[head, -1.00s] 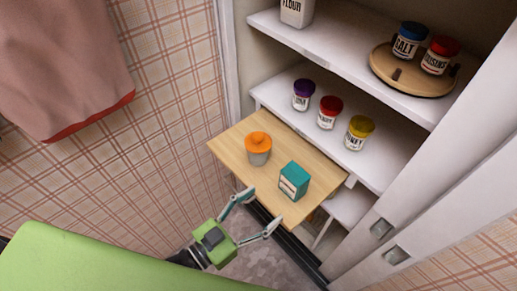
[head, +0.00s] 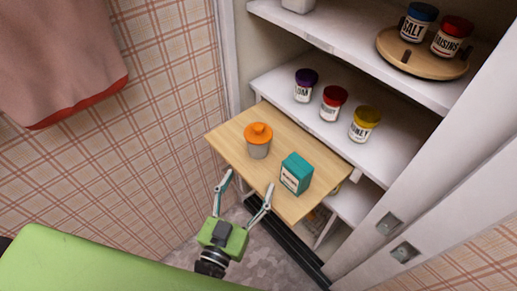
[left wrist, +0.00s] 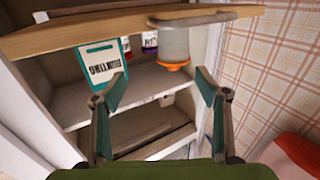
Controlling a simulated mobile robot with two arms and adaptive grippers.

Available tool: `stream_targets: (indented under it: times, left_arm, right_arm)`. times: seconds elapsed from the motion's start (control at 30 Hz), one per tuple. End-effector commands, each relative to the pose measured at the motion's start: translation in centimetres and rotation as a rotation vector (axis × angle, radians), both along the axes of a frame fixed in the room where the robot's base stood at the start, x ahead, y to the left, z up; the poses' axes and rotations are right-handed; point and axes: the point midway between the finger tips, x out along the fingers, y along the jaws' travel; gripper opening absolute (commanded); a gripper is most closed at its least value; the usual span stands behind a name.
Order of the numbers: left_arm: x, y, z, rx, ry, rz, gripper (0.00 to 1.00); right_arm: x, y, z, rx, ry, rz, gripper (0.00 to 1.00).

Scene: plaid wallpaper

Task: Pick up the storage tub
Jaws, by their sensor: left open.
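The storage tub (head: 258,147), a small grey container with an orange lid, stands upright on the wooden pull-out board (head: 224,137). My left gripper (head: 248,182) is open and empty at the board's near edge, its fingers pointing toward the tub but apart from it. In the left wrist view, which looks upside down, the tub (left wrist: 175,42) is at upper right of centre, beyond the open fingers (left wrist: 160,78). A teal box (head: 296,174) stands on the board to the right of the tub. My right gripper is not in view.
Purple, red and yellow-lidded jars (head: 331,103) stand on the shelf behind the board. A round wooden tray (head: 396,59) with two jars is on the upper shelf. White sliding doors (head: 421,190) are at right; a pink cloth (head: 66,60) hangs at left.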

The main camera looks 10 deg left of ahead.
Motion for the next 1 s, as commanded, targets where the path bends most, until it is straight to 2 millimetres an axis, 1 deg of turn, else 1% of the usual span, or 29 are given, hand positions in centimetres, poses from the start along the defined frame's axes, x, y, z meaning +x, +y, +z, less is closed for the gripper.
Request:
stream_targets:
  times: [0.03, 0.1, 0.17, 0.27, 0.37, 0.4, 0.6, 0.7, 0.87, 1.0]
  left_arm:
    - [-0.1, 0.8, -0.7, -0.001, 0.012, 0.041, 0.67]
    - [-0.1, 1.5, -0.9, 0.007, 0.021, 0.076, 0.67]
    - [-0.1, 1.9, -1.0, 0.013, 0.027, 0.094, 0.67]
    - [0.7, 2.1, -0.9, 0.016, 0.028, 0.103, 0.67]
    - [2.4, 2.0, -0.7, 0.017, 0.026, 0.103, 0.67]
    - [3.2, 2.0, -0.6, 0.015, 0.025, 0.103, 0.67]
    - [6.8, 1.8, -0.8, 0.016, 0.027, 0.102, 0.67]
    - [7.9, 1.7, -0.9, 0.016, 0.028, 0.101, 0.67]
    - [8.8, 1.6, -0.9, 0.016, 0.028, 0.100, 0.67]
    - [10.5, 1.2, -0.9, 0.015, 0.027, 0.100, 0.67]
  right_arm:
    - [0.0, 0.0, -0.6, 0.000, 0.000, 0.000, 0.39]
    - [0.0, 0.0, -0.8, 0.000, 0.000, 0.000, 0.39]
    - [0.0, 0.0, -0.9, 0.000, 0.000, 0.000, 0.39]
    - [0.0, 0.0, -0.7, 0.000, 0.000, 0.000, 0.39]
    - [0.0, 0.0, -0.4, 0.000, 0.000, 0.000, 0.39]
    - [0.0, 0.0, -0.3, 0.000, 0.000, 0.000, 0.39]
    - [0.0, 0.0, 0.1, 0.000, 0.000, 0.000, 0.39]
    - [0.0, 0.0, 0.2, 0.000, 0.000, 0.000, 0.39]
    - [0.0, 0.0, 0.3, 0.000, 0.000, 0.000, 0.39]
    - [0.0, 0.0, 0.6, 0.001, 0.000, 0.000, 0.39]
